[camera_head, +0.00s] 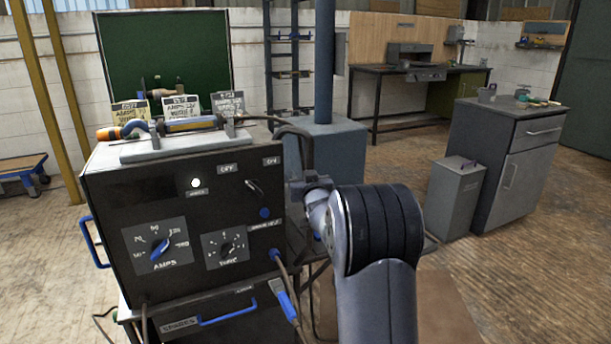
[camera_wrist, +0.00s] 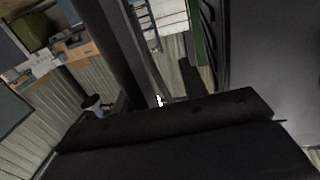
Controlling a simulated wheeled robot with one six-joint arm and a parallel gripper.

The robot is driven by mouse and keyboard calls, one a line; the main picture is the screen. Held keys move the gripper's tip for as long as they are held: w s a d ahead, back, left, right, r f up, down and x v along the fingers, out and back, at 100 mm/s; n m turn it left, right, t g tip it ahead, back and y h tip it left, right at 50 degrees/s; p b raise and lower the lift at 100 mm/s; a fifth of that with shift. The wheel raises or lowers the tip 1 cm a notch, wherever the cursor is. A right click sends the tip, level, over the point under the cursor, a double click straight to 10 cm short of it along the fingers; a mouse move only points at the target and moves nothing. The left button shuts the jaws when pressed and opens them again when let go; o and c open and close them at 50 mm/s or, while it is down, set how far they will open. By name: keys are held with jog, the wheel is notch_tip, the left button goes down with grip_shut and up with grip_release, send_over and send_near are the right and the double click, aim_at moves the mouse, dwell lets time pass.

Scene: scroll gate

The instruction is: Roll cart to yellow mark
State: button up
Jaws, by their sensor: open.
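A black welding machine (camera_head: 180,230) with AMPS and other dials, a lit white lamp and blue side handles fills the left of the head view. It sits on a dark cart (camera_head: 232,325) whose drawer has a blue handle. My gripper (camera_head: 312,188) is at the machine's right side, near its upper edge, partly hidden by my own arm. It is open; whether it touches the machine cannot be told. In the wrist view a dark, wide edge crosses the lower part, and I cannot tell what it belongs to. No yellow floor mark shows.
A blue-grey block with a column (camera_head: 338,150) stands behind the machine. A grey bin (camera_head: 455,198) and cabinet (camera_head: 513,160) stand at right. A workbench (camera_head: 415,75) is at the back. A low blue trolley (camera_head: 22,170) is far left. Wooden floor lies open at front right.

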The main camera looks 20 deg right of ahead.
jog(key=shift+d+r, duration=0.1)
jog(key=shift+s, duration=0.1)
jog(key=s+a, duration=0.1)
jog(key=s, duration=0.9)
jog(key=shift+s+a+p, duration=0.25)
jog(key=shift+a+p, duration=0.05)
jog(key=shift+a, duration=0.1)
